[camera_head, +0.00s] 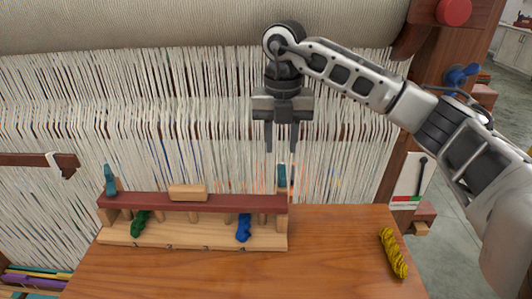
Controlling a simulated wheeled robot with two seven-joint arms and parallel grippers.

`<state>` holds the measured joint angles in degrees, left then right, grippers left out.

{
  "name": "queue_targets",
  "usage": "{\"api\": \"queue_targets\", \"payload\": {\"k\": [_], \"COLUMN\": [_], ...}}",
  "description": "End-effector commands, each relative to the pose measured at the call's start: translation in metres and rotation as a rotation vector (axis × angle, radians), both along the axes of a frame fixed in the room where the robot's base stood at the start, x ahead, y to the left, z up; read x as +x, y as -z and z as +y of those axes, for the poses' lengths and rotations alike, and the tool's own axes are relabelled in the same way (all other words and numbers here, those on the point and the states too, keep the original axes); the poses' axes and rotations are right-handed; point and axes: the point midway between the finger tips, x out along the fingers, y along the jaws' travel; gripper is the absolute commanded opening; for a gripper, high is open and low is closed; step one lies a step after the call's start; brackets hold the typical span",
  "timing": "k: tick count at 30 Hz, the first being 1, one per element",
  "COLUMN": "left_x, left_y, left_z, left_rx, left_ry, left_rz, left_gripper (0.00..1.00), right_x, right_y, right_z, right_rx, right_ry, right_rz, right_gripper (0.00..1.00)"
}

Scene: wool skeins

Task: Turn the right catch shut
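The right catch (282,177) is a teal piece standing upright at the right end of a dark red bar (225,203) on a wooden rack. A matching teal left catch (110,180) stands up at the left end of the bar. My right gripper (281,150) points down just above the right catch, with its two fingers apart and nothing between them. The fingertips appear to end a little above the catch's top; I cannot tell the exact depth gap. My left gripper is not in view.
A wooden handle block (188,192) sits on the bar. Green (140,223) and blue (243,228) skeins are in the rack. A yellow skein (393,252) lies on the table (330,260) at the right. Loom threads hang close behind. The table's middle is clear.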

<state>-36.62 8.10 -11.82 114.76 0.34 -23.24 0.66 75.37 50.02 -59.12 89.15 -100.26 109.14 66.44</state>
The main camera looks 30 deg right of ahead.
Motion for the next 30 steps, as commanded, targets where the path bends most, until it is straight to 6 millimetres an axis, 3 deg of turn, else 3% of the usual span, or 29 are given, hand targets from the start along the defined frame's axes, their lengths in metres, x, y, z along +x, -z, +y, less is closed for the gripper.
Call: {"api": "queue_targets", "payload": {"k": [12, 24, 27, 28, 30], "left_x": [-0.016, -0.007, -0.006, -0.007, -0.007], "left_y": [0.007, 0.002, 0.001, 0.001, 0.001], "left_z": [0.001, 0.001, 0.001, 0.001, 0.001], "left_rx": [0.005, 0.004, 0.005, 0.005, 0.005], "left_ry": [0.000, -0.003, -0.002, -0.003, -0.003], "left_rz": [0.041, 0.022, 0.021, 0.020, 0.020], "left_gripper": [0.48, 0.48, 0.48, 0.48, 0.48], "right_x": [-0.001, -0.001, -0.001, -0.001, -0.001], "right_y": [0.060, 0.069, 0.069, 0.069, 0.069], "right_z": [0.000, 0.000, 0.000, 0.000, 0.000], "right_rx": [0.001, 0.001, 0.001, 0.001, 0.001], "right_ry": [-0.001, -0.001, -0.001, -0.001, -0.001], "right_rz": [0.003, 0.001, 0.001, 0.001, 0.001], "right_gripper": [0.33, 0.33, 0.05, 0.00, 0.00]}}
